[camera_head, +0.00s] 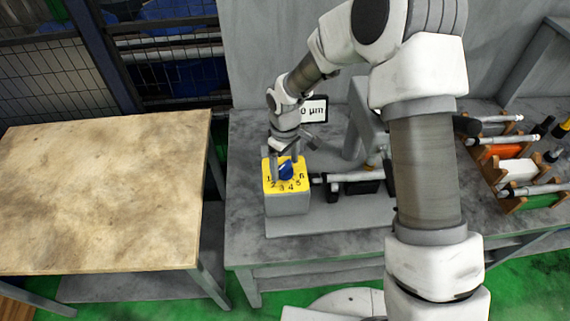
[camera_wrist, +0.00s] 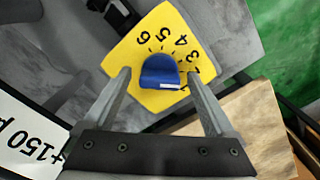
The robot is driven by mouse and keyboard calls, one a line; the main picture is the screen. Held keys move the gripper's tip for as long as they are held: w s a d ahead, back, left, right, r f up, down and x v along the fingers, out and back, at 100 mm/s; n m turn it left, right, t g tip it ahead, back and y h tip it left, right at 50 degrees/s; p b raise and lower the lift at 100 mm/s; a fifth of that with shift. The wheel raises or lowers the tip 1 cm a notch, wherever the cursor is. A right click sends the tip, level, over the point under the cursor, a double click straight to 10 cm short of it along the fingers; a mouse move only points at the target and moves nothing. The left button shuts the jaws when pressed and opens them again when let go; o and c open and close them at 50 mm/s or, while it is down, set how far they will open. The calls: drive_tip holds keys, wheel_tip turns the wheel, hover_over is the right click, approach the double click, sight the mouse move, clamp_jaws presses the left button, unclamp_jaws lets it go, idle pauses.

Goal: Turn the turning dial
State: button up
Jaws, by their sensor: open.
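The turning dial is a blue knob (camera_head: 286,170) on a yellow plate (camera_head: 270,187) with black numbers, on top of a grey box at the left end of the grinder. In the wrist view the blue knob (camera_wrist: 160,70) sits in the middle of the yellow plate (camera_wrist: 172,28), with a white mark on its edge towards the gripper, near the low numbers. My gripper (camera_head: 287,157) is above the dial. In the wrist view its two fingers (camera_wrist: 158,88) are spread on either side of the knob, with gaps to it. I cannot tell how far down they reach beside it.
A display sign (camera_head: 314,109) reading in µm stands behind the dial. The grinder's spindle (camera_head: 350,177) lies to the right of the dial. Several tools lie in a wooden rack (camera_head: 490,172) at the far right. A bare wooden table (camera_head: 110,190) stands at the left.

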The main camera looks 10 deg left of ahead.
drive_tip(key=shift+f, duration=0.4)
drive_tip(key=c, duration=1.3)
drive_tip(key=shift+n+b, duration=0.45)
drive_tip(key=shift+n, duration=2.35)
drive_tip(key=shift+w, duration=0.1)
drive_tip(key=o, duration=1.3)
